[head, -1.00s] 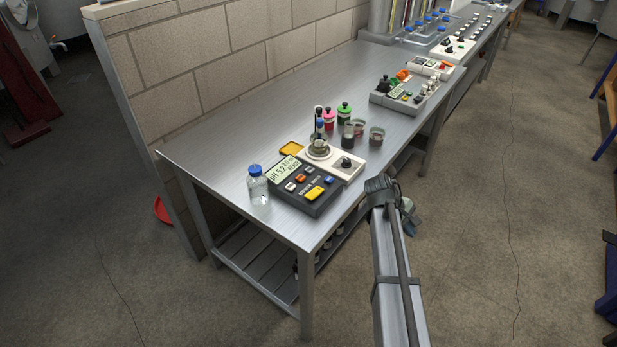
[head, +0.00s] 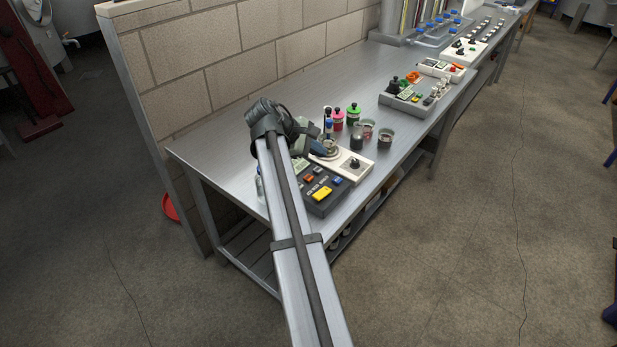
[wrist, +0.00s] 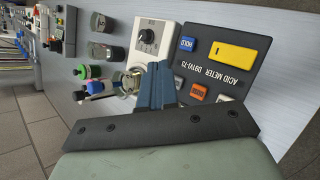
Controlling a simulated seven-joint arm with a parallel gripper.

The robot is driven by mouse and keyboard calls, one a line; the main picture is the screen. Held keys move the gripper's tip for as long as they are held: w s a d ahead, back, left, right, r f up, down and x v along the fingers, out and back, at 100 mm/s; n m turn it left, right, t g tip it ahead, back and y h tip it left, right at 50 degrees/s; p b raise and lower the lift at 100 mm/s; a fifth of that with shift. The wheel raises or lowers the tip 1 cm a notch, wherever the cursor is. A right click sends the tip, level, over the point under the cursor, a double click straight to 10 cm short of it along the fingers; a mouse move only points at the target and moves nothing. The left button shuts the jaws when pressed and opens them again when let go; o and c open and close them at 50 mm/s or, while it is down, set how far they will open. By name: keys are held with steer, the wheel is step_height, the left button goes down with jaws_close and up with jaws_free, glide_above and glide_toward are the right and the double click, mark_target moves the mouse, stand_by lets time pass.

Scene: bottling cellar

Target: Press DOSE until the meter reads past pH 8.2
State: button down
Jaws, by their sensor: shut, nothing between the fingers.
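The dark acid meter (head: 325,207) sits near the front end of the steel bench. My arm crosses in front of it and hides most of its display. In the wrist view, the meter (wrist: 232,62) shows a large yellow key (wrist: 232,52), a blue HOLD key (wrist: 187,45) and an orange key (wrist: 199,90). I cannot read a DOSE label. A white stirrer unit (head: 355,167) with a black knob adjoins the meter, with a beaker (wrist: 128,82) on it. My gripper (wrist: 157,72) is shut and empty, above the meter and stirrer edge.
Pink-capped and green-capped jars (head: 353,113) and small cups (head: 385,140) stand behind the stirrer. A clear bottle (head: 259,187) is mostly hidden by my arm. A grey instrument tray (head: 393,104) stands farther along the bench.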

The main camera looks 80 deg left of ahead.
mark_target(305, 178)
steer(key=shift+n, duration=0.3)
steer(key=s+r, duration=0.2)
steer(key=s, duration=0.1)
steer(key=shift+s+a+r, duration=0.15)
steer(key=shift+a+r, duration=0.05)
steer(key=shift+a, duration=0.15)
steer(key=shift+f, duration=0.2)
steer(key=shift+f, duration=4.2)
steer(key=shift+f, duration=0.15)
steer(key=shift+f, duration=0.3)
steer(key=shift+f, duration=0.5)
steer(key=shift+s+r, duration=0.1)
steer(key=shift+r, duration=0.85)
steer(key=shift+r, duration=0.1)
